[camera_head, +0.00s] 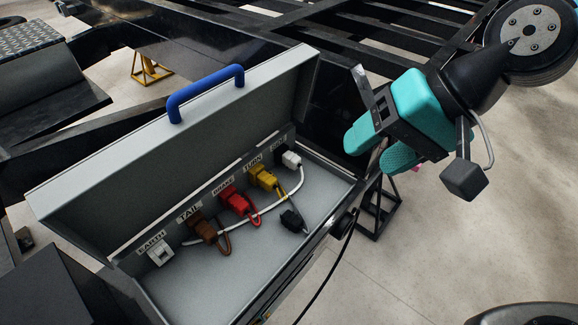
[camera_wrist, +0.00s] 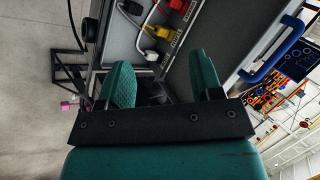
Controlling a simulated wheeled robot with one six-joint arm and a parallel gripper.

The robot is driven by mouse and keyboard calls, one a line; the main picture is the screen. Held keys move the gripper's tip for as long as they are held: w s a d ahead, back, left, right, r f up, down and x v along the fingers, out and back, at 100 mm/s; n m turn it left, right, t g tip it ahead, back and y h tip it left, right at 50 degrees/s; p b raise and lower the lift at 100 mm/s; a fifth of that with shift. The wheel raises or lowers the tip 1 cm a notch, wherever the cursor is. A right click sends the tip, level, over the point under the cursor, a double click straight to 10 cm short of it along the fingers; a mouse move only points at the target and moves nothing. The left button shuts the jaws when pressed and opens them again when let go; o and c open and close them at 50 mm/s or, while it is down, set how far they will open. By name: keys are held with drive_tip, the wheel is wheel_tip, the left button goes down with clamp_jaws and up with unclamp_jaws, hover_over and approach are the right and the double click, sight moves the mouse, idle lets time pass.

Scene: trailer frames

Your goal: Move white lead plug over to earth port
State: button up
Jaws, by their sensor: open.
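The white lead plug (camera_head: 291,159) sits at the far-right port of the open grey box, under a label I cannot read clearly. Its white lead (camera_head: 262,211) loops down and runs left behind the coloured leads. The earth port (camera_head: 160,253) is a pale socket at the far left, under the EARTH label, with no plug in it. My gripper (camera_head: 379,151) is open and empty, to the right of the box and apart from the white plug. In the wrist view, the white plug (camera_wrist: 151,55) shows just beyond and between my fingers (camera_wrist: 160,72). The earth port is out of that view.
Brown (camera_head: 202,230), red (camera_head: 234,200) and yellow (camera_head: 262,176) plugs sit in the ports between. A loose black plug (camera_head: 293,220) lies on the box floor. The raised lid (camera_head: 190,135) with a blue handle (camera_head: 205,92) stands behind. The front floor of the box is mostly clear.

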drive_tip(key=w+a+f+m+t+y+b, duration=0.2)
drive_tip(key=w+a+f+m+b, duration=0.1)
drive_tip(key=w+f+m, duration=0.35)
drive_tip(key=w+a+f+m+t+y+b, duration=0.1)
drive_tip(key=w+a+f+m+y+b, duration=0.15)
drive_tip(key=w+f+m, duration=0.35)
drive_tip(key=m+t+b, duration=0.2)
drive_tip(key=m+t, duration=0.2)
drive_tip(key=m, duration=0.9)
approach(299, 161)
drive_tip(key=a, duration=0.1)
drive_tip(key=w+a, duration=0.1)
drive_tip(key=a, duration=0.1)
drive_tip(key=shift+f+h, duration=0.15)
drive_tip(key=shift+h, duration=0.2)
drive_tip(key=shift+w+f+m, duration=0.2)
drive_tip(key=shift+w+m, duration=0.05)
drive_tip(key=p+x, duration=0.2)
drive_tip(key=x, duration=0.6)
drive_tip(key=shift+w+r, duration=0.1)
drive_tip(key=shift+r, duration=0.05)
drive_tip(key=shift+w+a+f, duration=0.25)
drive_tip(key=shift+f, duration=0.05)
drive_tip(key=shift+p, duration=0.7)
